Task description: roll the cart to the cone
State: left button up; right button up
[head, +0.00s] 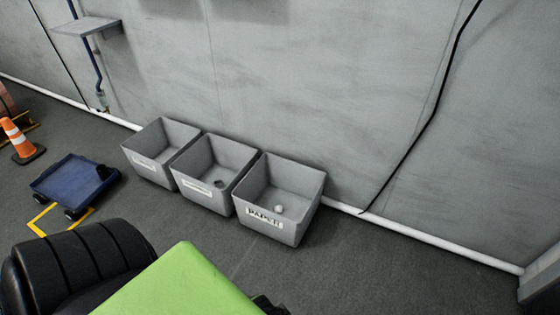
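The cart (68,183) is a low blue platform with raised edges and dark wheels, standing on the grey floor at the left of the head view. A small dark object (104,173) sits at its right corner; I cannot tell what it is. Neither of my grippers can be made out; only parts of my own body show along the bottom.
Three grey bins (145,173) stand in a row against the wall, right of the cart; two hold small objects. Yellow tape (40,217) marks the floor by the cart. A small shelf (90,26) is on the wall. A black cable (432,115) hangs at right.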

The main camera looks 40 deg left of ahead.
aim_at(75, 181)
jog(key=u, duration=2.85)
